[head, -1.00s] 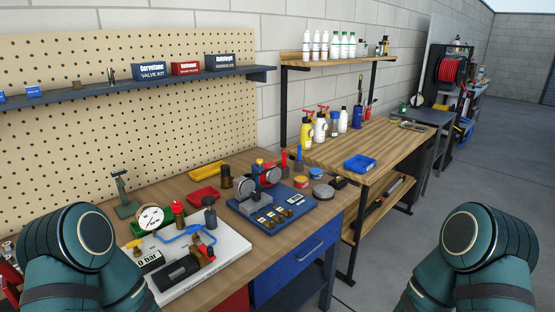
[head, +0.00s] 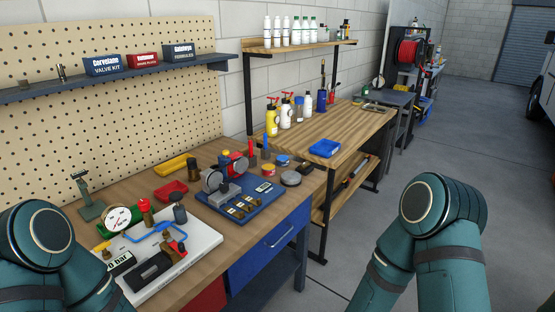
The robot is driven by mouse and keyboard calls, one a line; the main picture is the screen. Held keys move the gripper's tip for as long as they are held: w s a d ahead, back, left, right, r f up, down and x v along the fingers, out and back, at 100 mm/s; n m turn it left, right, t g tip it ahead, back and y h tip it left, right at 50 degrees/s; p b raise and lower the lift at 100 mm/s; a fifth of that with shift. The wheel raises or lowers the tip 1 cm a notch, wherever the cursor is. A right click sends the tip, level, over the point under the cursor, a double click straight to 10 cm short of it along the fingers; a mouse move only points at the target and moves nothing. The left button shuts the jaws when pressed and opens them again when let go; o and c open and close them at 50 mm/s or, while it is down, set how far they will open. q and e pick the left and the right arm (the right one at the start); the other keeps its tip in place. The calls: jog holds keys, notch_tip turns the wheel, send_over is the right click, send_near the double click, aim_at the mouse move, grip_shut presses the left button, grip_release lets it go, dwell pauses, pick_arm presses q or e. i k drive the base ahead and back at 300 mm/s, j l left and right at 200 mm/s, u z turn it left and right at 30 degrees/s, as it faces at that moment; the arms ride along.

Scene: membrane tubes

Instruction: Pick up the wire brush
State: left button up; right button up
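I cannot make out the wire brush for certain in the head view. A blue cup (head: 321,101) with upright tool handles stands at the back of the wooden bench. A long dark item with a reddish part (head: 355,171) lies on that bench's lower shelf. Either is too small to identify as the brush. Only upper links of my two arms show, at the lower left and lower right. Both grippers are out of view.
The near workbench (head: 262,218) holds a white board (head: 195,252) with a gauge, a blue fixture (head: 262,189) and small trays. The wooden bench (head: 345,128) carries bottles and a blue tray (head: 324,149). Grey floor (head: 500,150) is open at right.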

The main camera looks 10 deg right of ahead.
aim_at(245, 150)
jog(key=i+l, duration=0.25)
jog(key=l, duration=0.2)
jog(key=i+l+u, duration=0.1)
jog(key=i+l, duration=0.15)
jog(key=l, duration=0.25)
jog(key=i+l, duration=0.25)
jog(key=l, duration=0.2)
jog(key=i+l+u, duration=0.1)
jog(key=i+l, duration=0.15)
jog(key=l, duration=0.25)
jog(key=i+l, duration=0.2)
jog(key=l, duration=0.3)
jog(key=i+l+u, duration=0.1)
jog(key=l, duration=0.4)
jog(key=i+l, duration=0.3)
jog(key=l, duration=0.25)
jog(key=i+l+u, duration=0.1)
jog(key=l, duration=0.4)
jog(key=i, duration=0.15)
